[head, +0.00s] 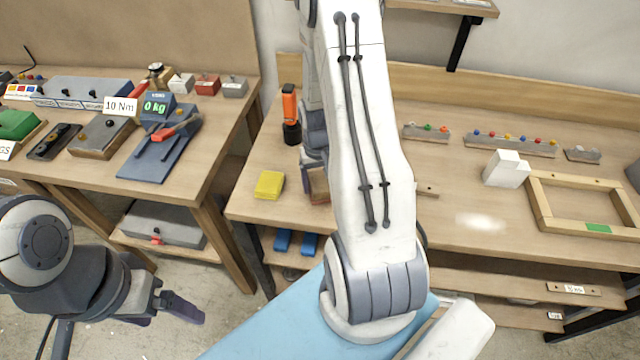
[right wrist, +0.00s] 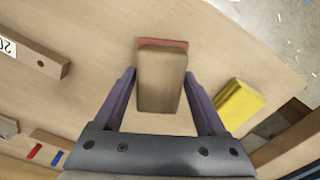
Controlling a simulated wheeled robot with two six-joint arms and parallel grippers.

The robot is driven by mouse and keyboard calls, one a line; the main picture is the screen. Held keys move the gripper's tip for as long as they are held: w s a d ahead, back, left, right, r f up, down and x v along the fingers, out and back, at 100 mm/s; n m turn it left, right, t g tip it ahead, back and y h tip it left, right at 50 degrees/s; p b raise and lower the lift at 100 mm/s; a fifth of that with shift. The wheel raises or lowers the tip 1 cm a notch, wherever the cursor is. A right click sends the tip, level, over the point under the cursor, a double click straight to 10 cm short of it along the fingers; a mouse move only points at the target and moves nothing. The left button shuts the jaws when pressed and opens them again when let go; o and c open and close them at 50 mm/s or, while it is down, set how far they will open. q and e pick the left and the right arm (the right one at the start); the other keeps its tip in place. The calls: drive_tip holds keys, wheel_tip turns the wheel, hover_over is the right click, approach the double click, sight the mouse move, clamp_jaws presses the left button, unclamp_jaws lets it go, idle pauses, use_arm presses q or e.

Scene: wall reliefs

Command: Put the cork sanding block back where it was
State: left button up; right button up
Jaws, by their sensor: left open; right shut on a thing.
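The cork sanding block (right wrist: 162,82) is brown with a reddish layer along its far edge. In the right wrist view it sits between the purple fingers of my right gripper (right wrist: 161,78), which is shut on it. In the head view the block (head: 319,187) shows low at the left edge of my right arm, at the workbench top and right of a yellow block. The arm hides part of it; I cannot tell whether it touches the bench. My left gripper (head: 180,305) is open and empty, over the floor in front of the left table.
The yellow block (head: 269,185) lies close to the cork block; it also shows in the right wrist view (right wrist: 238,103). An orange-and-black tool (head: 290,115) stands behind. A wooden frame (head: 585,228) and white block (head: 506,169) are at right. The left table holds scales and boxes.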

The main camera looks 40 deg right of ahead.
sight(319, 181)
drive_tip(key=shift+f, duration=0.8)
drive_tip(key=shift+f, duration=0.2)
drive_tip(key=o, duration=1.4)
drive_tip(key=shift+r, duration=0.3)
drive_tip(key=shift+w+d+r, duration=0.1)
drive_tip(key=shift+r, duration=0.25)
wheel_tip(319, 181, up, 11)
drive_tip(key=shift+r+b, duration=0.1)
drive_tip(key=shift+b, duration=0.4)
